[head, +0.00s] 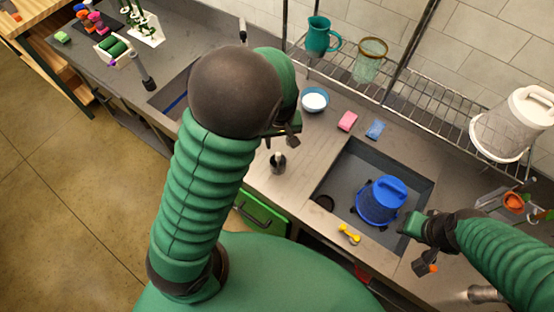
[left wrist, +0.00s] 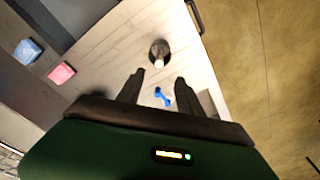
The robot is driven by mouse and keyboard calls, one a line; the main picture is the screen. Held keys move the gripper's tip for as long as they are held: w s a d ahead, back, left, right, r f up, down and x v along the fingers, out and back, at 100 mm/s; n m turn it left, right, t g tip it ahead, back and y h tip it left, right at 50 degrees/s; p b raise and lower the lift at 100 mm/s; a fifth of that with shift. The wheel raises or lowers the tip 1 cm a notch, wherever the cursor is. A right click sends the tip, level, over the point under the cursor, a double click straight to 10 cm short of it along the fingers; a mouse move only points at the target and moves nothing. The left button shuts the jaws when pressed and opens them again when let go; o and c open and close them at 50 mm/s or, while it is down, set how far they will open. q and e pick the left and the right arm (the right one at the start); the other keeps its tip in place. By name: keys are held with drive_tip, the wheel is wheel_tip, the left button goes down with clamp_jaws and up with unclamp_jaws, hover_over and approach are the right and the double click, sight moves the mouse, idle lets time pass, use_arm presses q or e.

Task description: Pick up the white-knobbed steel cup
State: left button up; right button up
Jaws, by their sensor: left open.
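The white-knobbed steel cup (head: 278,162) stands on the grey counter, left of the sink, in the head view. It looks small, dark and round with a pale top; it also shows in the left wrist view (left wrist: 159,52), beyond my fingertips. My left gripper (head: 287,133) is over the counter, close to the cup and apart from it. In the left wrist view its two fingers (left wrist: 159,78) are spread with nothing held. My right gripper (head: 409,226) is at the sink's right edge; its fingers are too unclear to read.
A sink (head: 338,180) holds a blue lidded bucket (head: 382,201). Pink (head: 347,121) and blue (head: 376,130) sponges and a white-filled bowl (head: 315,99) lie behind. A small blue object (left wrist: 163,97) shows between my left fingers. A yellow tool (head: 349,234) lies at the front edge.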

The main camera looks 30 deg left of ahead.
sight(278, 154)
use_arm(q)
drive_tip(key=f, duration=0.3)
drive_tip(key=w+f, duration=0.1)
drive_tip(key=f, duration=0.2)
drive_tip(key=shift+w+f, duration=0.15)
drive_tip(key=shift+f, duration=0.05)
drive_tip(key=f, duration=0.1)
drive_tip(key=f+p, duration=0.1)
drive_tip(key=f, duration=0.1)
drive_tip(key=f+p, duration=0.1)
drive_tip(key=shift+a+f, duration=0.3)
drive_tip(key=shift+a, duration=0.1)
drive_tip(key=shift+w+a+f, duration=0.1)
drive_tip(key=shift+f, duration=0.1)
drive_tip(key=shift+d+r, duration=0.15)
drive_tip(key=shift+d, duration=0.05)
clamp_jaws()
use_arm(e)
drive_tip(key=shift+w+d+r, duration=0.15)
drive_tip(key=shift+r, duration=0.3)
drive_tip(key=shift+w+d+r, duration=0.1)
drive_tip(key=shift+r, duration=0.35)
drive_tip(key=shift+a, duration=0.1)
